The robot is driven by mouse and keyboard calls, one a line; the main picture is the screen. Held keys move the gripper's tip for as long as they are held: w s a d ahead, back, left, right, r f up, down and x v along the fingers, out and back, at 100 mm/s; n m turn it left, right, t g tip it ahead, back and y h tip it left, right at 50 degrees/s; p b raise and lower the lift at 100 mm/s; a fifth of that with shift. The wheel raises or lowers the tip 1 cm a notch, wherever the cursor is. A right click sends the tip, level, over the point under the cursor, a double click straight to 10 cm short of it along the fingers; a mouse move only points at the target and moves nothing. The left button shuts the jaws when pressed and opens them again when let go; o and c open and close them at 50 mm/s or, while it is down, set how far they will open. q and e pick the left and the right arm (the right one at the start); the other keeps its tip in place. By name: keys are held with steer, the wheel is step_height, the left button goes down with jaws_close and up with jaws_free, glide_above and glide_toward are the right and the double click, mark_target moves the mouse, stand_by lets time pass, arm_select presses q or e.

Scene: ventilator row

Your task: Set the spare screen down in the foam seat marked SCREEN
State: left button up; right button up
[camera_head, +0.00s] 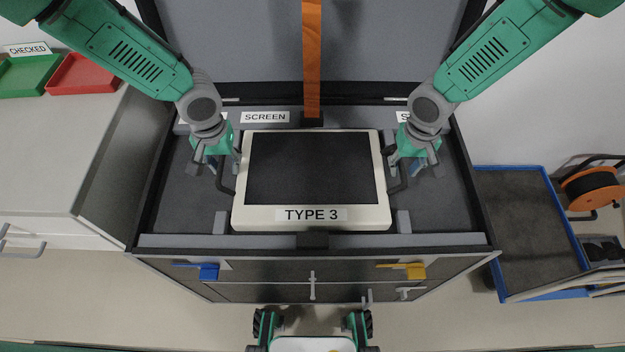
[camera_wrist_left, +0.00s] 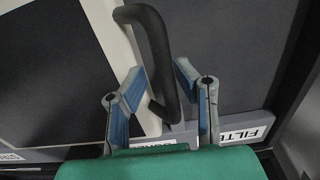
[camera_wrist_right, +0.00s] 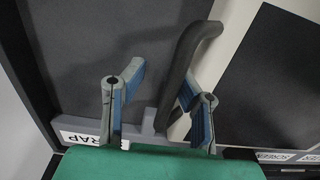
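A dark handle sticks out on each side. My left gripper (camera_head: 222,162) is open, its fingers apart on either side of the left handle (camera_wrist_left: 160,50). My right gripper (camera_head: 405,162) is open at the right handle (camera_wrist_right: 185,70), which passes between its fingers, nearer one of them.
The case's foam rim (camera_head: 190,241) surrounds the screen, and its raised lid (camera_head: 230,55) with an orange strap (camera_head: 312,60) stands behind. Blue (camera_head: 208,271) and yellow (camera_head: 415,271) latches are on the front. A counter with green and red trays (camera_head: 80,75) is left; a blue-edged cart (camera_head: 530,230) is right.

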arm_select(q)
steer(key=shift+d, duration=0.15)
arm_select(e)
steer(key=shift+d, duration=0.1)
arm_select(q)
steer(key=shift+a, duration=0.35)
arm_select(e)
steer(key=shift+a, duration=0.4)
arm_select(q)
steer(key=shift+a+r, duration=0.15)
steer(key=shift+r, duration=0.3)
arm_select(e)
steer(key=shift+a, duration=0.15)
steer(key=shift+d, duration=0.4)
steer(key=shift+a, duration=0.15)
steer(key=shift+a+r, duration=0.1)
steer(key=shift+r, duration=0.25)
arm_select(q)
step_height(320, 180, up, 11)
arm_select(e)
step_height(320, 180, up, 11)
